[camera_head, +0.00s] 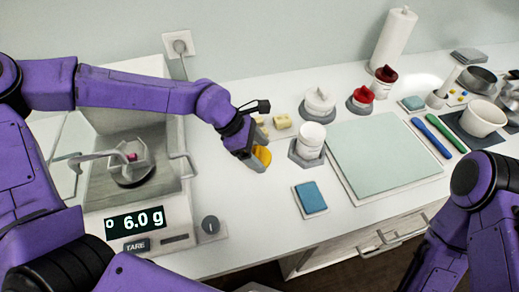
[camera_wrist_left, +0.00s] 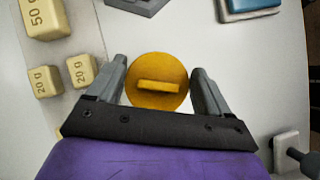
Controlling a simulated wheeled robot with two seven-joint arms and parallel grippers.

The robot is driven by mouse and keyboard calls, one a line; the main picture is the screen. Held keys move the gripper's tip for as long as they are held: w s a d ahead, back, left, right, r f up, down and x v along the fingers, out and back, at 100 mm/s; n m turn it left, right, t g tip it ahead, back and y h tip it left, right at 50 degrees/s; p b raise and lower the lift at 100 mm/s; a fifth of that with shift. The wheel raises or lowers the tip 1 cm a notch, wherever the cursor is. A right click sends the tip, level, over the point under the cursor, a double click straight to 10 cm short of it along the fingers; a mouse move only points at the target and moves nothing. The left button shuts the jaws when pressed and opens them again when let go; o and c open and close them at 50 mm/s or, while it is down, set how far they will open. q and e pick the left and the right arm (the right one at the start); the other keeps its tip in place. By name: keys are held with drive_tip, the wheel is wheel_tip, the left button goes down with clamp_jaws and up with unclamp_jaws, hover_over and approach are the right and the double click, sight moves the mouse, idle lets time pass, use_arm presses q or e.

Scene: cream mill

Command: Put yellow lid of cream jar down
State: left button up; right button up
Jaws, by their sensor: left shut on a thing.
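The yellow lid (camera_head: 262,157) is a round disc with a raised bar handle. It also shows in the left wrist view (camera_wrist_left: 157,82), with the handle facing the camera. My left gripper (camera_head: 254,156) is shut on the lid, with one finger on each side of its rim. The lid is over the white counter, left of a white jar (camera_head: 311,136) in a grey holder. I cannot tell whether the lid touches the counter. My right arm shows at the lower right, but its gripper is out of view.
Cream weights (camera_head: 282,122) stand just behind the lid. A blue pad (camera_head: 311,197) lies to the right, in front of a pale green board (camera_head: 380,155). The counter in front of the lid is clear.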

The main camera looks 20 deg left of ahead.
use_arm(q)
drive_tip(key=shift+w+f, duration=0.1)
drive_tip(key=shift+f, duration=0.25)
drive_tip(key=o, duration=0.9)
drive_tip(key=shift+f, duration=0.1)
drive_tip(key=shift+r, duration=0.3)
drive_tip(key=v, duration=1.1)
drive_tip(key=shift+a+r+b, duration=0.25)
drive_tip(key=shift+b, duration=0.05)
